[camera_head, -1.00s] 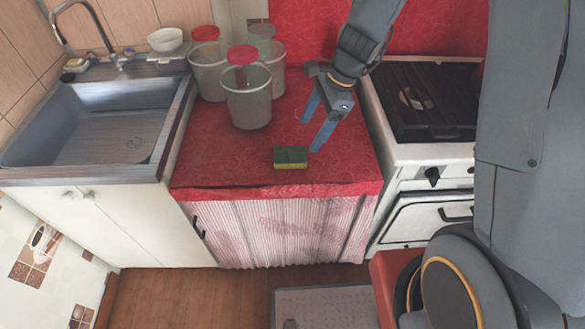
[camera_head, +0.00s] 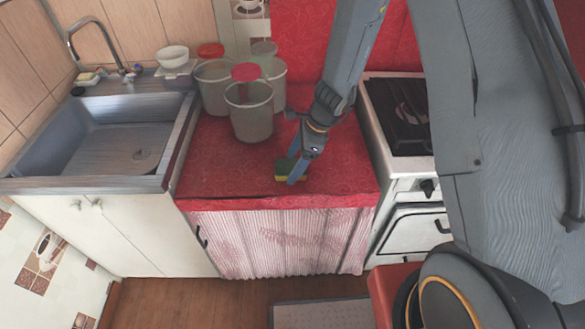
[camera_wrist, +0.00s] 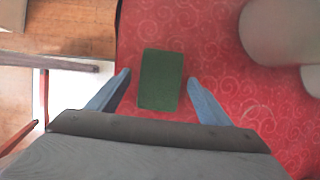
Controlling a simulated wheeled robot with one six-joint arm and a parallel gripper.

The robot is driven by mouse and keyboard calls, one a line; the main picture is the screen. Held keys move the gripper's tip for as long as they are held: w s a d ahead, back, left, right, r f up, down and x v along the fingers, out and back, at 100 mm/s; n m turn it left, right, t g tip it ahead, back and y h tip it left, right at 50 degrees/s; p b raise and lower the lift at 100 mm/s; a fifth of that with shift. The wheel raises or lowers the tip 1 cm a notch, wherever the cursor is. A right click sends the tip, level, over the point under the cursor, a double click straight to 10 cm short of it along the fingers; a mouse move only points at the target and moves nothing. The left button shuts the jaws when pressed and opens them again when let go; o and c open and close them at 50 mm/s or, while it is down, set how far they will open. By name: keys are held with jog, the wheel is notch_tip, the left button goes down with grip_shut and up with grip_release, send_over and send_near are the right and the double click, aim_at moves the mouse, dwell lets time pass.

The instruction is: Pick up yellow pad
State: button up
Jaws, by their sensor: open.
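The yellow pad is a sponge (camera_head: 281,168) with a dark green top and a yellow lower side. It lies on the red oilcloth counter (camera_head: 235,185) near the front edge. In the wrist view its green top (camera_wrist: 161,80) faces up, between the two blue fingers. My gripper (camera_head: 294,172) is open and comes down over the sponge, partly hiding it in the head view. In the wrist view my gripper (camera_wrist: 160,85) has one finger on each side of the sponge, with red cloth visible in both gaps.
A sink (camera_head: 110,140) is at the left and a white stove (camera_head: 405,170) at the right. The counter's front edge drops to a striped curtain (camera_head: 270,240). Cloth left of the sponge is clear.

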jog(key=shift+f, duration=0.35)
dwell(0.5)
jog(key=shift+c, duration=0.2)
jog(key=c, duration=1.1)
